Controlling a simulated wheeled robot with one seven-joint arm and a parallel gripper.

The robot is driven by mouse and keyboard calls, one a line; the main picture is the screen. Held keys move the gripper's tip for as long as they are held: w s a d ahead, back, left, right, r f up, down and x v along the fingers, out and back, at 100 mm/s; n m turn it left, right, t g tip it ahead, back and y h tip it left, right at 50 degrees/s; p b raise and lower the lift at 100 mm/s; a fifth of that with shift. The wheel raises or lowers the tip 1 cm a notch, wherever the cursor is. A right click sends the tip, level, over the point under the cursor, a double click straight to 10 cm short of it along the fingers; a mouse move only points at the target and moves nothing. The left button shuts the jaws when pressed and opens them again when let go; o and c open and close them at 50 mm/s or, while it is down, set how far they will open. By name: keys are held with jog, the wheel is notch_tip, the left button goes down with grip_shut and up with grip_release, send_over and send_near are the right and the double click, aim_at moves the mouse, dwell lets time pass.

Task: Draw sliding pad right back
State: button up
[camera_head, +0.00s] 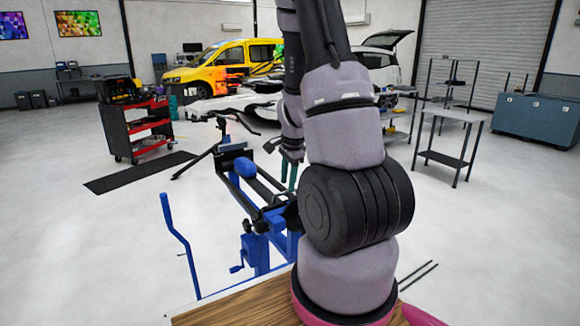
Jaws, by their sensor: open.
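A blue stand with two dark-and-blue rails (237,189) stands in front of me, running from the back left to the front right. A rounded blue pad (246,168) sits near the far end of the rails; I take it for the sliding pad. My gripper (289,176) points down to the right of the pad, apart from it in the picture. Its slim teal fingers are open, with nothing seen between them. My arm hides part of the stand's near right end.
A blue lever (179,243) rises at the stand's left. A red tool cart (136,130) and a black mat (139,172) are farther left. Grey metal tables (449,115) stand at the right. A wooden surface (240,308) lies at my base. The floor between is mostly clear.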

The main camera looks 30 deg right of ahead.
notch_tip(320, 180, up, 8)
jog(key=s, duration=0.1)
jog(key=shift+s, duration=0.3)
dwell(0.3)
